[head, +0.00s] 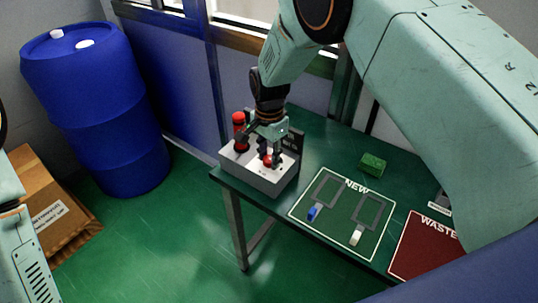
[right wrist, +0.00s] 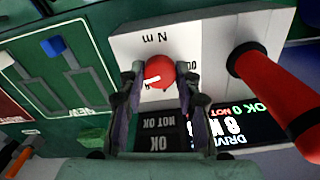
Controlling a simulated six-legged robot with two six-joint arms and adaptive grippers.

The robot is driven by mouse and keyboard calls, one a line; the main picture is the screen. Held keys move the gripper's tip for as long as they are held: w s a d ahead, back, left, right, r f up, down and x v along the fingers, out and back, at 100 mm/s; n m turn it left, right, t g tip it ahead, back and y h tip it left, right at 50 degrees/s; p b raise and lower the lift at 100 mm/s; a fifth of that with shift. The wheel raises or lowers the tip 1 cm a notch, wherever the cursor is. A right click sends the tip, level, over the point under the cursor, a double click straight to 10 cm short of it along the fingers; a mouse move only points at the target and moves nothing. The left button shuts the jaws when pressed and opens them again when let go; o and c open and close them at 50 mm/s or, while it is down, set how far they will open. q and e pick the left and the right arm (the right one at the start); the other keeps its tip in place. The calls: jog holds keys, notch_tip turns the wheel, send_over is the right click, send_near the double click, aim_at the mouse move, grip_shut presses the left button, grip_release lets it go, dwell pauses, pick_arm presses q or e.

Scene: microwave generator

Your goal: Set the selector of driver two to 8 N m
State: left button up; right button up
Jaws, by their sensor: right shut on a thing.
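A grey box (head: 258,180) stands on the green table and carries a round red selector knob (head: 268,160). In the right wrist view the knob (right wrist: 159,72) has a white pointer mark, with "N m" printed on the panel beside it. My right gripper (head: 266,156) is shut on the knob from above, one finger on each side. A red cylindrical driver (head: 239,130) stands upright on the same box. A dark display (right wrist: 232,125) appears upside down in the right wrist view, reading "8 N" and "OK 0 NOT"; part is hidden by a finger. My left gripper is out of view.
A mat marked NEW (head: 342,220) with a blue and a white piece lies right of the box. A red WASTE mat (head: 425,250) and a green block (head: 373,163) are farther right. A blue barrel (head: 95,110) and cardboard box (head: 45,205) stand left on the floor.

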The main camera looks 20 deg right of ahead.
aim_at(270, 158)
jog(key=shift+w+r+m, duration=0.3)
jog(key=o, duration=0.9)
jog(key=shift+d, duration=0.1)
jog(key=shift+o, duration=1.3)
jog(key=shift+s+f, duration=0.1)
jog(key=shift+s, duration=0.1)
jog(key=shift+f, duration=0.1)
notch_tip(270, 158, up, 12)
jog(key=shift+s, duration=0.15)
